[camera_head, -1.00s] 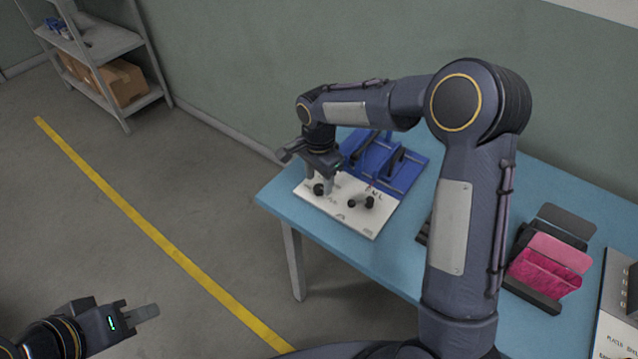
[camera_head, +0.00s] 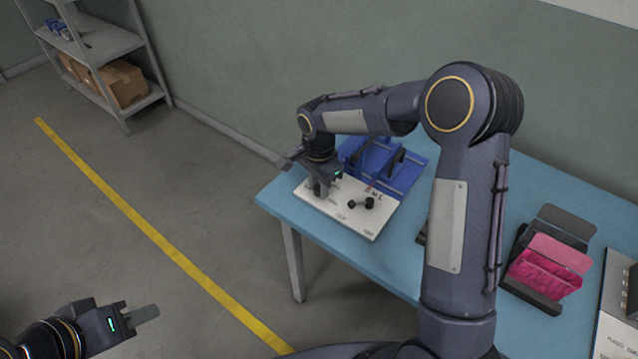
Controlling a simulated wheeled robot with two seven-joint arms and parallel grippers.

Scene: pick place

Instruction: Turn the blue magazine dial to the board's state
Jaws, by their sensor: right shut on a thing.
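The blue magazine (camera_head: 400,178) stands on the table's far left part, behind a white panel (camera_head: 342,216) with small printed labels. Two black knobs show on the panel: one (camera_head: 353,204) and another (camera_head: 369,202) just right of it. My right gripper (camera_head: 321,192) points down at the panel's left part, shut on a dial there that its fingers largely hide. The printed labels are too small to read. My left gripper (camera_head: 143,314) is low at the left, away from the table; only its side shows, so its opening is unclear.
The blue table (camera_head: 270,197) carries a pink bin (camera_head: 545,268) with a dark bin (camera_head: 560,225) behind it, and a white-labelled unit (camera_head: 615,315) at the right edge. A shelf with boxes (camera_head: 122,82) stands at the back left. The floor left of the table is clear.

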